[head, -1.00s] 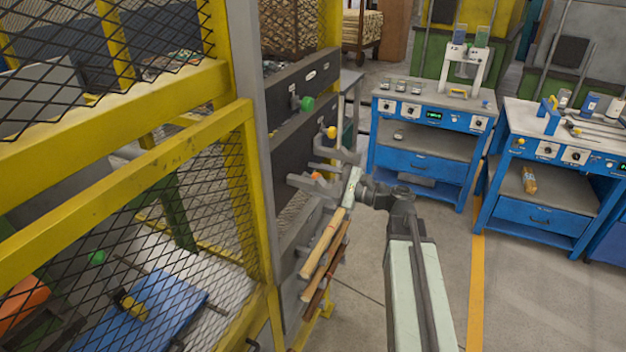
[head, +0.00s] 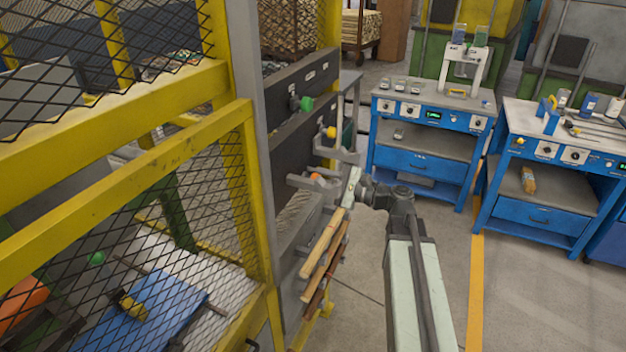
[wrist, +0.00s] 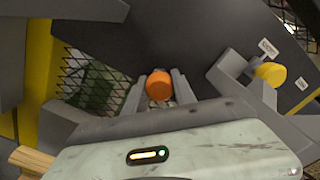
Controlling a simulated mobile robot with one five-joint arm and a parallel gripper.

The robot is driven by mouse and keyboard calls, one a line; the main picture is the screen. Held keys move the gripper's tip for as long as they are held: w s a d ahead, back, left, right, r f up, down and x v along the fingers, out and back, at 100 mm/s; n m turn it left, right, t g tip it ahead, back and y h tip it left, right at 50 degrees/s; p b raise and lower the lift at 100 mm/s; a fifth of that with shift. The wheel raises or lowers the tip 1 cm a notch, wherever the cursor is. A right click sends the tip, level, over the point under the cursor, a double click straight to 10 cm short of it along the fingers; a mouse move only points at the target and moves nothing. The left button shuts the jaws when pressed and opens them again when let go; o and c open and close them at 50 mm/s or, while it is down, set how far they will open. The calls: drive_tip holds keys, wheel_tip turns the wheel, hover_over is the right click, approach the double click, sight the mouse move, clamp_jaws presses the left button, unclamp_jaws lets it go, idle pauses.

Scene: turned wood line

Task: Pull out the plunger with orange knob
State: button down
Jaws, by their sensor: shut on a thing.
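The orange knob (wrist: 159,84) of the plunger sits in the middle of the wrist view, in front of a dark panel. My gripper (wrist: 161,80) has one finger on each side of it and is shut on it. In the head view the orange knob (head: 315,176) shows small between the fingers of my gripper (head: 312,178). The plunger's shaft is hidden behind the knob and fingers. Whether it is drawn out at all cannot be told.
A yellow knob (wrist: 270,74) on a grey bracket stands close right of my gripper. A green knob (head: 306,103) is farther along the panel. Wooden turned pieces (head: 322,248) lie on a rack below.

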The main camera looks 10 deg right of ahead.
idle(0.7)
drive_tip(key=v, duration=0.3)
drive_tip(key=shift+s+d, duration=0.1)
drive_tip(key=shift+d, duration=0.05)
drive_tip(key=c, duration=1)
unclamp_jaws()
drive_tip(key=shift+c, duration=0.2)
drive_tip(key=v, duration=0.7)
drive_tip(key=shift+s+d, duration=0.2)
drive_tip(key=shift+d, duration=0.1)
